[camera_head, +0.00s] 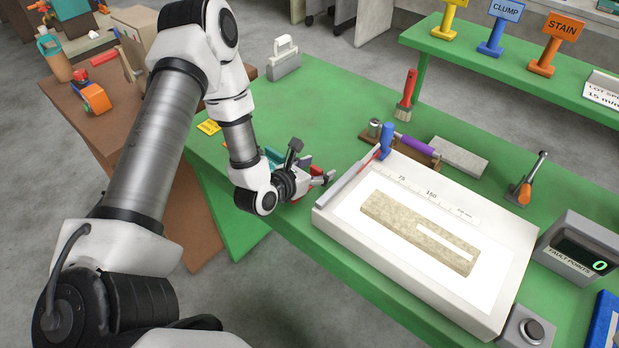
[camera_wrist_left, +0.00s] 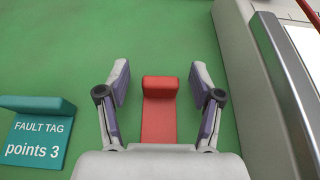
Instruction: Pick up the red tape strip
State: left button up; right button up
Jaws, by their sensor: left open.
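The red tape strip (camera_wrist_left: 159,118) lies on the green table, with a raised block at its far end. In the left wrist view it sits between the two spread fingers of my left gripper (camera_wrist_left: 160,82), with a gap on each side. Its near end is hidden by the gripper body. In the head view my left gripper (camera_head: 322,180) is low over the table edge, left of the white inspection box, and mostly hides the strip there. The left gripper is open and empty. My right gripper is not in view.
A teal fault tag (camera_wrist_left: 38,125) lies left of the strip. The white box (camera_head: 494,322) with a felt sample (camera_head: 385,220) stands close on the right. A brush (camera_head: 405,95), purple-handled roller (camera_head: 415,144) and grey block (camera_head: 460,157) are behind it. Green table beyond the strip is clear.

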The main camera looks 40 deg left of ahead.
pick_arm(q)
jog(key=c, duration=1)
jog(key=shift+o, duration=0.2)
